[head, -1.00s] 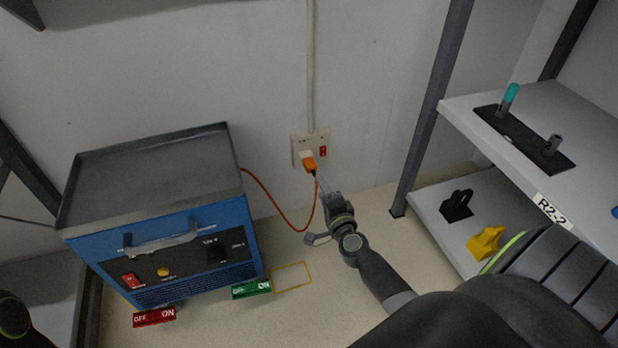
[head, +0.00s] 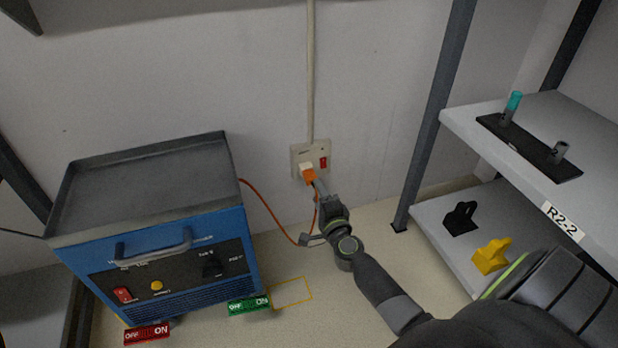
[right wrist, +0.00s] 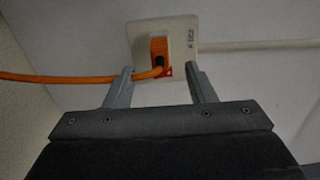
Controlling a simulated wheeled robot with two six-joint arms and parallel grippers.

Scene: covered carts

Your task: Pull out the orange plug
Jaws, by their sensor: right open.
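The orange plug (head: 308,175) sits in the white wall socket (head: 297,152), beside a red switch. In the right wrist view the plug (right wrist: 158,48) shows at the socket plate (right wrist: 183,38), with its orange cable (right wrist: 90,79) running off to the left. My right gripper (head: 318,186) is just below the plug in the head view. In the right wrist view its two fingers (right wrist: 158,80) are open and spread to either side of the plug's lower part, with nothing between them gripped. My left gripper is not in view.
A blue machine (head: 165,262) with a grey tray top stands left, its orange cable leading to the plug. Red (head: 147,333) and green (head: 249,306) OFF/ON labels lie by it. A shelf (head: 470,125) with a post (head: 432,120) stands right.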

